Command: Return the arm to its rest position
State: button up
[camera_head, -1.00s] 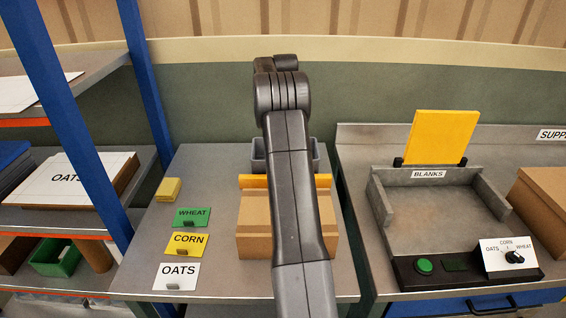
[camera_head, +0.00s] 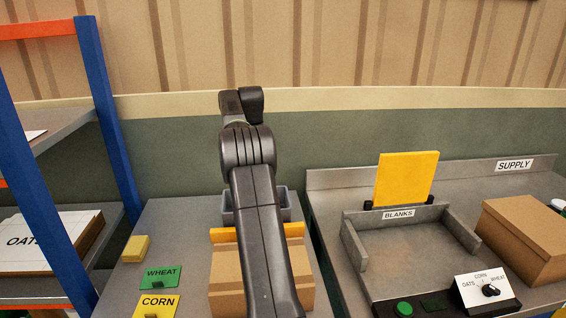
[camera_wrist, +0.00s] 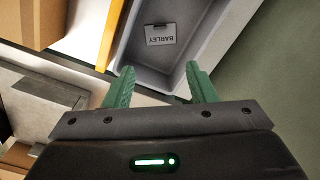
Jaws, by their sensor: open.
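My gripper (camera_wrist: 160,88) shows in the wrist view with its two green fingers spread apart and nothing between them. Beyond the fingertips is a grey bin (camera_wrist: 190,50) with a BARLEY label (camera_wrist: 161,34) inside it. In the head view my arm rises across the middle of the picture and hides part of the grey bin (camera_head: 284,205) and of a cardboard box (camera_head: 225,280). The fingers are hidden in the head view.
The left table holds a yellow block (camera_head: 135,249), a green WHEAT card (camera_head: 160,277) and a yellow CORN card (camera_head: 157,305). On the right stand the BLANKS tray (camera_head: 350,240), a yellow panel (camera_head: 405,178), a selector dial (camera_head: 490,290) and a brown box (camera_head: 525,235). A blue-posted shelf (camera_head: 110,130) stands left.

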notch_tip(320, 180, down, 9)
jog(key=p, duration=0.3)
jog(key=shift+r+p, duration=0.2)
jog(key=shift+p, duration=0.2)
dwell(0.3)
